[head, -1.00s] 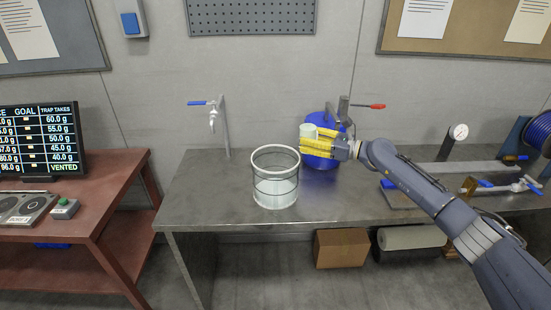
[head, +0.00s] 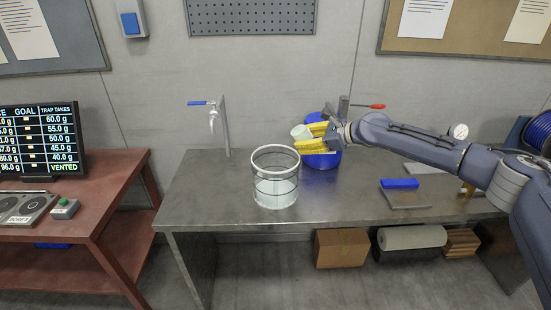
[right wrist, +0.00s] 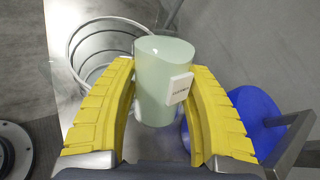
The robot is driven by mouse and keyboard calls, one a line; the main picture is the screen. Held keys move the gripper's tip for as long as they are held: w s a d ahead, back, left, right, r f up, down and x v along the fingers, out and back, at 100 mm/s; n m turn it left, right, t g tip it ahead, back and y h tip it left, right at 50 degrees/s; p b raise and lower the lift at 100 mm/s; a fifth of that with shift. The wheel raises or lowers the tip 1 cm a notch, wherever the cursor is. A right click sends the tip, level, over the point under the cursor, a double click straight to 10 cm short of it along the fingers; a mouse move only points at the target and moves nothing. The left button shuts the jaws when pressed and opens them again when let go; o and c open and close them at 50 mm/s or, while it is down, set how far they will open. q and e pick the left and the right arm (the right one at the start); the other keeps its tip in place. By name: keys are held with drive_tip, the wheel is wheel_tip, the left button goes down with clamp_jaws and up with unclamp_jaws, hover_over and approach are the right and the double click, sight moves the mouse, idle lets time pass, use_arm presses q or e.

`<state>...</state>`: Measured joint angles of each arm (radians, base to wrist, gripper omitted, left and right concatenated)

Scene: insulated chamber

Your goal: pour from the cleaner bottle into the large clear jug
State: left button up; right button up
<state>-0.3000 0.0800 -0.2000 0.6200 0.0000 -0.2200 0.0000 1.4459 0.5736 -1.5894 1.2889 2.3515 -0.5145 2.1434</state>
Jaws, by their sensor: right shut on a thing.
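The cleaner bottle (head: 301,132) is a pale green cylinder with a small white label. My right gripper (head: 313,138) is shut on it, its yellow fingers on either side, and holds it above the bench, up and to the right of the jug. The bottle leans left, toward the jug. The right wrist view shows the bottle (right wrist: 160,75) between the fingers (right wrist: 160,115). The large clear jug (head: 275,180) stands upright on the bench with dark bands around it; its rim (right wrist: 72,45) shows beyond the bottle in the wrist view. No stream shows. My left gripper is out of view.
A blue round container (head: 322,160) stands behind my right gripper, near a red-handled valve (head: 372,106). A blue-handled tap (head: 211,107) is behind the jug to the left. The metal bench (head: 215,195) is clear left of the jug.

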drive_tip(key=shift+a+f+h, duration=0.15)
drive_tip(key=shift+a+h, duration=0.1)
drive_tip(key=shift+h, duration=0.15)
drive_tip(key=shift+f+n+h, duration=0.3)
drive_tip(key=shift+n+h, duration=0.2)
drive_tip(key=shift+h, duration=0.2)
idle(0.7)
drive_tip(key=shift+d+f+n+h, duration=0.3)
drive_tip(key=shift+d+h, duration=0.15)
drive_tip(key=shift+h, duration=0.45)
idle(1.5)
drive_tip(key=shift+w+d+f+n+h, duration=0.1)
drive_tip(key=shift+d+f+n+h, duration=0.15)
drive_tip(key=shift+h, duration=0.55)
drive_tip(key=shift+d+f+n+h, duration=0.1)
drive_tip(key=shift+d+n+h, duration=0.2)
drive_tip(key=shift+h, duration=0.5)
idle(1.3)
drive_tip(key=shift+a+r+h, duration=0.3)
drive_tip(key=shift+a+h, duration=0.1)
drive_tip(key=shift+a, duration=0.05)
idle(0.5)
